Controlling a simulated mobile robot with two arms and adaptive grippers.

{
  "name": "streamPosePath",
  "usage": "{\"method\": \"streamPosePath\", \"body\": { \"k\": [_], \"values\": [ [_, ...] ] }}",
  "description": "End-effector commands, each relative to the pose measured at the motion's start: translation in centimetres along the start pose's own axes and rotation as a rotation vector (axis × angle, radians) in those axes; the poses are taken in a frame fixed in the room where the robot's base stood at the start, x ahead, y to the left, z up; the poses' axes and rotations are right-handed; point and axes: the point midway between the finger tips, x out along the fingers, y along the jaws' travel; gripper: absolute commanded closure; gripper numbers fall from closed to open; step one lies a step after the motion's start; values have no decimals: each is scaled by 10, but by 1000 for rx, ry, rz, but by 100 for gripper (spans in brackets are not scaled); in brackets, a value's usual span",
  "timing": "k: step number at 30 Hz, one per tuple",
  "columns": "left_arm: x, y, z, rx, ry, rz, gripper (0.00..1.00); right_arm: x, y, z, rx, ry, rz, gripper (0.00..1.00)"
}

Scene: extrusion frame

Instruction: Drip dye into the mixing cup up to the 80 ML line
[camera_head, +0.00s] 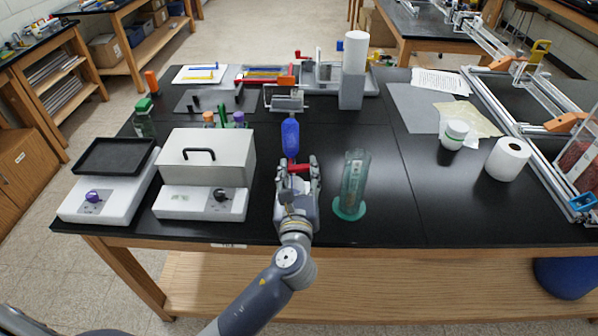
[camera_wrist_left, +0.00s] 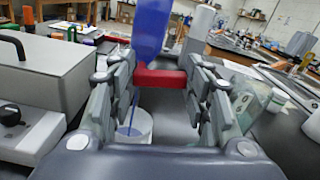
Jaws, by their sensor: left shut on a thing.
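A blue dye vessel (camera_head: 290,137) stands upright at the middle of the black bench, with a red bar (camera_head: 298,168) below it. My left gripper (camera_head: 298,178) is shut on the red bar, which also shows between the fingers in the left wrist view (camera_wrist_left: 160,78). A pale, translucent mixing cup (camera_wrist_left: 143,124) is below the vessel in the wrist view, partly hidden by the fingers. A thin blue streak runs down toward the cup's inside; the dye level and the 80 ML line cannot be read. My right gripper is not in view.
A teal graduated cylinder (camera_head: 353,185) stands close to the right of my left gripper. Two white devices are on the left, one under a grey box (camera_head: 207,155). A white roll (camera_head: 507,158) and a small jar (camera_head: 454,134) are at right. The front right bench is clear.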

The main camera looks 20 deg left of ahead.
Motion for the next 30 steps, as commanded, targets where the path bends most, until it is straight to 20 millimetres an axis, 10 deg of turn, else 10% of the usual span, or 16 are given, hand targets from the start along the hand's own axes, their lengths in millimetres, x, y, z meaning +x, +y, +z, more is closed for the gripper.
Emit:
{"method": "streamPosePath", "body": {
  "k": [30],
  "values": [
    [0, 7, 13, -673, -2, 1, 78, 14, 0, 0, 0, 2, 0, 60]
  ]
}}
